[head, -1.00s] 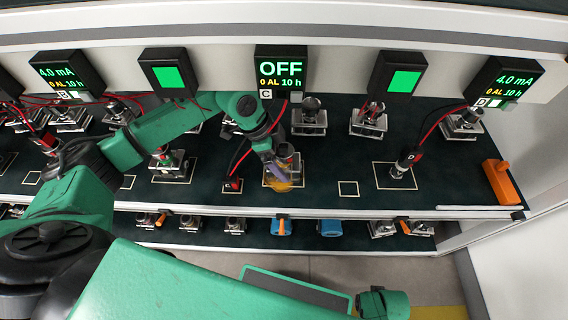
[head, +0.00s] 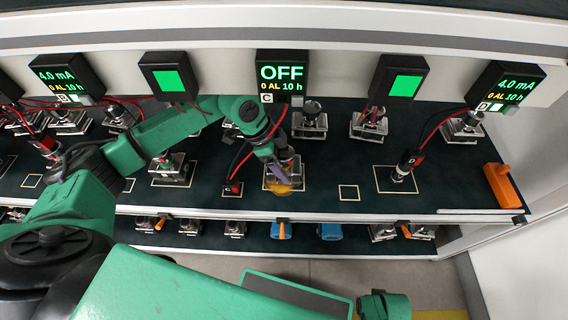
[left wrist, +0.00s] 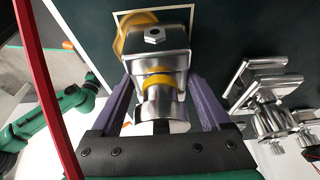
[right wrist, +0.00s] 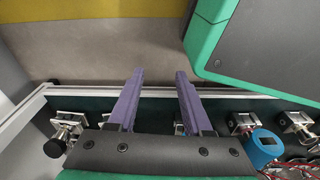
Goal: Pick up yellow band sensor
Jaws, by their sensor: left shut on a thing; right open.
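The yellow band sensor (left wrist: 160,80) is a silver metal body with a yellow band, seen in the left wrist view between the two purple fingers of my left gripper (left wrist: 160,92). The fingers are shut on it. In the head view my left gripper (head: 277,170) is over the outlined square under the screen reading OFF, and the sensor there is partly hidden by the fingers. A yellow-orange part (head: 281,188) shows at its front. Whether the sensor still touches the shelf I cannot tell. My right gripper (right wrist: 155,85) is open and empty, over the floor in front of the rack.
A red probe labelled C (head: 232,188) lies left of the held sensor. Other silver sensors (head: 310,119) stand behind. An orange block (head: 498,183) is at the right end of the shelf. The lower shelf holds more sensors and a blue device (head: 329,231).

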